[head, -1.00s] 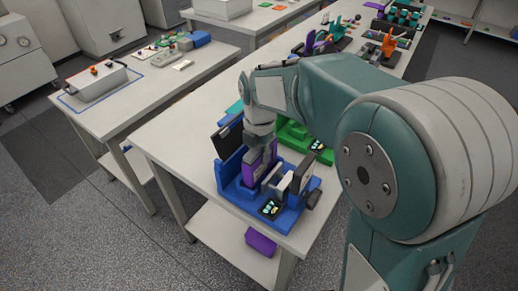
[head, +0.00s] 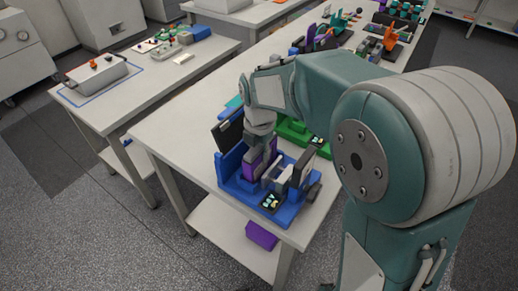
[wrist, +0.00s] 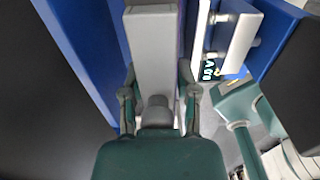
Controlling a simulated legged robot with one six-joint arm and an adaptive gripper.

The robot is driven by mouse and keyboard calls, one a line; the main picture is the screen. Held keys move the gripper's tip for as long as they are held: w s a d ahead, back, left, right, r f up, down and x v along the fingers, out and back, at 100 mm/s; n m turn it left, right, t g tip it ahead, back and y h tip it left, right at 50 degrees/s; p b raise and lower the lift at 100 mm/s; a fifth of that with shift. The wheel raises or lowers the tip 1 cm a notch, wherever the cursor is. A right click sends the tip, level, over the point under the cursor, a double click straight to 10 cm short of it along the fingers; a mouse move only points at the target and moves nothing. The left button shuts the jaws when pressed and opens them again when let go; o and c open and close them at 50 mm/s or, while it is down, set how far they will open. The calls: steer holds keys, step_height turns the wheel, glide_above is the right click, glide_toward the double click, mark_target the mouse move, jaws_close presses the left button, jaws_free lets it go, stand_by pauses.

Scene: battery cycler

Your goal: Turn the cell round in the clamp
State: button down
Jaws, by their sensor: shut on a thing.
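The cell (head: 252,164), a purple block with a grey face, stands upright in the blue clamp (head: 228,172) at the near end of the long table. In the wrist view the cell's grey end (wrist: 152,50) fills the middle, with thin purple edges beside it. My gripper (head: 262,132) comes down from above and is shut on the cell, one finger on each side. The blue clamp wall (wrist: 85,50) also shows in the wrist view. The clamp's grey jaw (head: 277,172) is to the right of the cell. The cell's lower part is hidden.
A small dark display (head: 270,202) sits at the clamp's front. A dark panel (head: 228,130) stands behind the clamp on the left. A green fixture (head: 296,133) is just beyond. A purple block (head: 261,236) lies on the lower shelf. The tabletop (head: 170,122) left of the clamp is clear.

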steer(key=shift+f, duration=0.3)
stand_by(0.5)
steer(key=shift+c, duration=1.4)
jaws_free()
steer(key=shift+a, duration=0.1)
steer(key=shift+f, duration=0.1)
step_height(320, 180, up, 12)
